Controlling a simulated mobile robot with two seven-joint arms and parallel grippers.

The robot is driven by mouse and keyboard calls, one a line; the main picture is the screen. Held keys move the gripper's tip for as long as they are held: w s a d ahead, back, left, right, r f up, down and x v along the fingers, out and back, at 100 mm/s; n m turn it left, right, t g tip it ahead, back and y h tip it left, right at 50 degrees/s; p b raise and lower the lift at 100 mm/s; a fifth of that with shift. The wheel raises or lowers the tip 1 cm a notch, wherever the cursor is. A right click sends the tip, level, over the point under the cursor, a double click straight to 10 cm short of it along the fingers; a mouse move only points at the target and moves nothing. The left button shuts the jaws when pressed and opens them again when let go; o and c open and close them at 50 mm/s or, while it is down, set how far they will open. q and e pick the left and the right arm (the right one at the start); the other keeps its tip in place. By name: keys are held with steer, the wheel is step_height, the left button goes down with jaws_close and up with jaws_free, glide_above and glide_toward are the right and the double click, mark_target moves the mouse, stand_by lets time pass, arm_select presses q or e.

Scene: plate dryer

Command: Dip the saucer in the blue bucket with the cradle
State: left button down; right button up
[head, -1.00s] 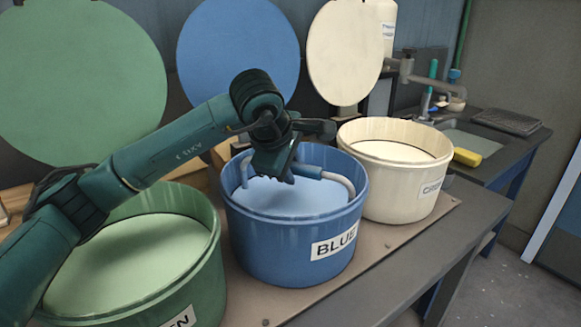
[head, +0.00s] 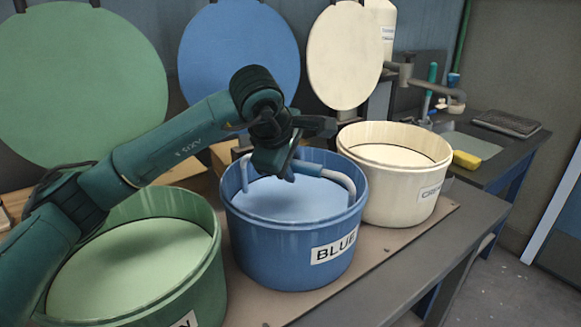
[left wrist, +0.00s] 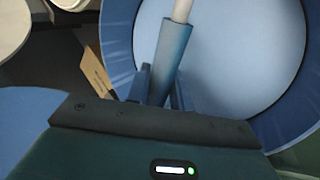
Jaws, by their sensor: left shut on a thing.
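The blue bucket (head: 290,255) stands in the middle of the head view, labelled BLUE and filled with pale blue liquid. My left gripper (head: 284,174) is over the bucket, shut on the blue grip of the cradle (head: 343,180). The cradle's grey bent arms go down inside the bucket on both sides. In the left wrist view the fingers (left wrist: 160,92) close around the cradle's blue grip (left wrist: 173,55), above the liquid. The saucer is not visible; the cradle's lower part is hidden in the bucket. My right gripper is not in view.
A green bucket (head: 205,275) stands to the left, partly under my left arm. A cream bucket (head: 395,203) stands to the right. Round green, blue and cream lids (head: 345,55) stand upright behind. A sink and a yellow block (head: 467,160) are farther right.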

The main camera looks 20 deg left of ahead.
arm_select(q)
steer(key=shift+r, duration=0.75)
steer(key=shift+r+p, duration=0.25)
steer(key=shift+p, duration=0.2)
steer(key=shift+r, duration=0.45)
steer(key=shift+r+p, duration=1.35)
steer(key=shift+r, duration=0.35)
steer(key=shift+r+p, duration=0.95)
steer(key=shift+r, duration=0.45)
step_height(320, 180, up, 7)
steer(key=p, duration=0.4)
steer(key=shift+p, duration=0.35)
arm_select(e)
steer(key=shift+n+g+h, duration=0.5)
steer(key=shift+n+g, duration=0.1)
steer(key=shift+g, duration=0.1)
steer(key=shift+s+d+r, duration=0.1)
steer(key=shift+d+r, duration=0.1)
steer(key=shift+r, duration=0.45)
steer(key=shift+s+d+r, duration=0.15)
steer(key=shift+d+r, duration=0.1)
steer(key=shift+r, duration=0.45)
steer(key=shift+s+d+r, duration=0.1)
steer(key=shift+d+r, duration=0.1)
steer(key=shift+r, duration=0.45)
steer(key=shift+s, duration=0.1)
